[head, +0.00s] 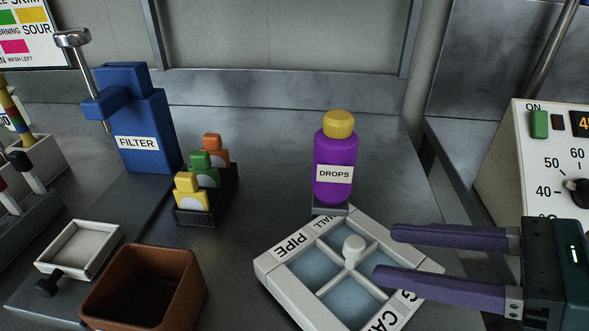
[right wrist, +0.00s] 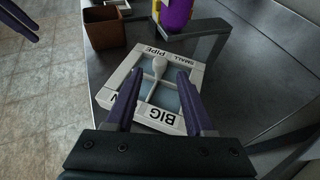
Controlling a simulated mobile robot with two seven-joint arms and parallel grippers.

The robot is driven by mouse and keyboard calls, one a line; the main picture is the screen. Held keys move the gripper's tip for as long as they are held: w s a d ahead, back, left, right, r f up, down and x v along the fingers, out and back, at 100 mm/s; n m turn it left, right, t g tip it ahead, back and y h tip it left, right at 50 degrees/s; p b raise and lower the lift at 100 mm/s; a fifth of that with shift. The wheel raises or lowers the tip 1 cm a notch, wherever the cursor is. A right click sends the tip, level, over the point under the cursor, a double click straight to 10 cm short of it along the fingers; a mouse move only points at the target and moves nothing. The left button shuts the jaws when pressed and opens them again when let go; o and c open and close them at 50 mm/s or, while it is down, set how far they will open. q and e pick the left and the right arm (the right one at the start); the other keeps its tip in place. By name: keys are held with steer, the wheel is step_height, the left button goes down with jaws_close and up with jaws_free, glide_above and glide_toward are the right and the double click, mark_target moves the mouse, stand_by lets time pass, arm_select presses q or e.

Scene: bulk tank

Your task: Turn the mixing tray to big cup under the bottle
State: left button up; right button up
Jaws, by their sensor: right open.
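The mixing tray (head: 275,272) is a pale square frame with bluish compartments and a raised white knob (head: 354,248) at its middle. Its rim reads SMALL and PIPE on the upper left side in the head view; partly hidden lettering lies at lower right. BIG shows in the right wrist view (right wrist: 108,97). The purple DROPS bottle (head: 335,150) with a yellow cap stands at the tray's far corner, nearest SMALL. My right gripper (head: 384,254) is open and empty over the tray, fingertips just short of the knob. A purple finger of my left gripper (right wrist: 18,22) shows in the right wrist view.
A brown square bin (head: 140,295) and small white tray (head: 78,246) lie left. Yellow, green and orange bottles stand in a black rack (head: 206,208). A blue FILTER unit (head: 140,120) is behind. A control box (head: 545,150) stands right. The counter between rack and bottle is clear.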

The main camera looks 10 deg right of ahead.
mark_target(325, 268)
steer(key=x, duration=0.9)
steer(key=shift+r, duration=0.15)
jaws_close()
stand_by(1.0)
